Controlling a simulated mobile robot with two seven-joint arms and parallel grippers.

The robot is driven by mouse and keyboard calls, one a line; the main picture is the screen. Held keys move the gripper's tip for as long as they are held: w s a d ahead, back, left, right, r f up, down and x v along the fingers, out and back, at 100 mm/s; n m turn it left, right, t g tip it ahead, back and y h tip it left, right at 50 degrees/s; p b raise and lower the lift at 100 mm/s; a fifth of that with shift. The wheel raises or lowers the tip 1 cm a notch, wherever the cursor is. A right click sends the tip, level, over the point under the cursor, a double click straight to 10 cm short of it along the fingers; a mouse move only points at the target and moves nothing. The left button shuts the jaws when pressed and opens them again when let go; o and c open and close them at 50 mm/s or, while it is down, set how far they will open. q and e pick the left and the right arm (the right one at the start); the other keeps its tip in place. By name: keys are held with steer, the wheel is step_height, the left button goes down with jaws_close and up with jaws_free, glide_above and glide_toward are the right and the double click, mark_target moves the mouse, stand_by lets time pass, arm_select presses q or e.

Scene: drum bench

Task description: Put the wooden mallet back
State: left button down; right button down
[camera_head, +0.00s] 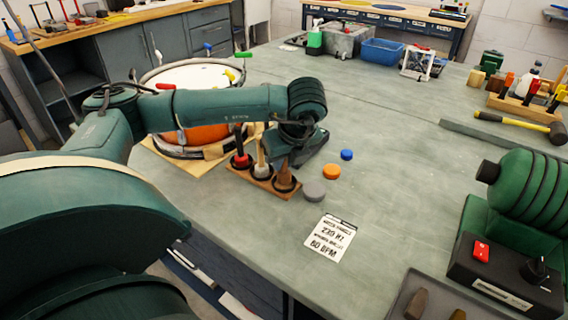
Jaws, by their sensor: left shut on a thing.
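My left gripper (287,164) reaches over the bench and is shut on the wooden mallet (284,181). The mallet's brown lower part shows below the fingers, at the right-hand place of a small wooden rack (236,166). The gripper and arm hide most of its upper part. I cannot tell whether it is fully seated in the rack. A red-headed mallet (241,160) and a pale-handled mallet (261,163) stand upright in the other two places. My right gripper is not in view.
A drum with an orange shell (205,135) stands behind the rack, partly behind my arm. Orange (331,171), blue (347,154) and grey (314,191) discs and a printed card (330,238) lie nearby. A green ribbed machine (530,185) stands right.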

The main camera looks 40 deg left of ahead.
arm_select(q)
steer(key=shift+f, duration=0.6)
steer(key=shift+f, duration=0.25)
steer(key=c, duration=1.4)
jaws_free()
steer(key=shift+r, duration=0.1)
steer(key=shift+c, duration=0.2)
